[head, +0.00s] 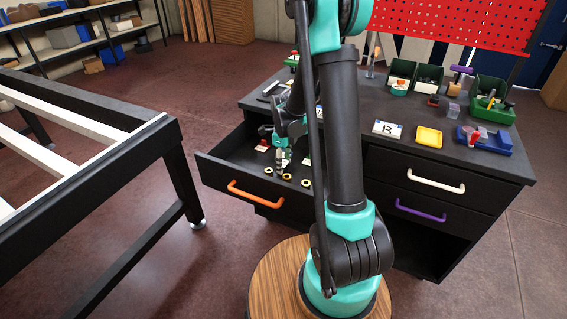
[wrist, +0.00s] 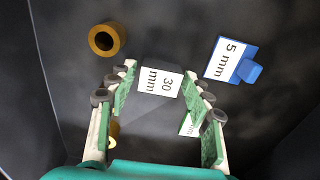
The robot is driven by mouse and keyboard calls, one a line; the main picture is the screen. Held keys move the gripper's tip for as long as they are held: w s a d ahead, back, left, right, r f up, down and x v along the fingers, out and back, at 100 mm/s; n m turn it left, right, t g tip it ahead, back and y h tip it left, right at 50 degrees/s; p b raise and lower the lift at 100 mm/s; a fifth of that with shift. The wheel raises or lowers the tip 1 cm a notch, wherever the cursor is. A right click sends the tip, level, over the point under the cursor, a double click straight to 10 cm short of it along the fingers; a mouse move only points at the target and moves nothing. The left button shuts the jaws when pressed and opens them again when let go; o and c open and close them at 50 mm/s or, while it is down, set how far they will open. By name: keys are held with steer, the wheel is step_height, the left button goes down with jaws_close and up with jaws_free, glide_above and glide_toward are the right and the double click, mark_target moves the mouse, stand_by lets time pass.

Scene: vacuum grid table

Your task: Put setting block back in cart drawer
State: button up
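A setting block labelled 30 mm (wrist: 160,82) shows in the wrist view between and just beyond my fingertips. My gripper (wrist: 163,80) is open, with green-padded fingers on either side of the block and apparent gaps between. In the head view my gripper (head: 283,153) is down inside the open cart drawer (head: 222,164) with the orange handle. A blue 5 mm block (wrist: 232,60) lies to the right in the wrist view. Another label (wrist: 188,126) is partly hidden by my right finger. The block's contact with the drawer floor cannot be told.
A brass ring (wrist: 107,39) lies at upper left in the wrist view; several rings lie in the drawer. A black-framed table (head: 150,140) stands left.

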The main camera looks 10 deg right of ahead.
mark_target(284, 163)
steer(key=shift+o, duration=0.2)
step_height(284, 163, up, 12)
steer(key=shift+r, duration=0.15)
stand_by(0.5)
steer(key=shift+c, duration=0.2)
stand_by(1.0)
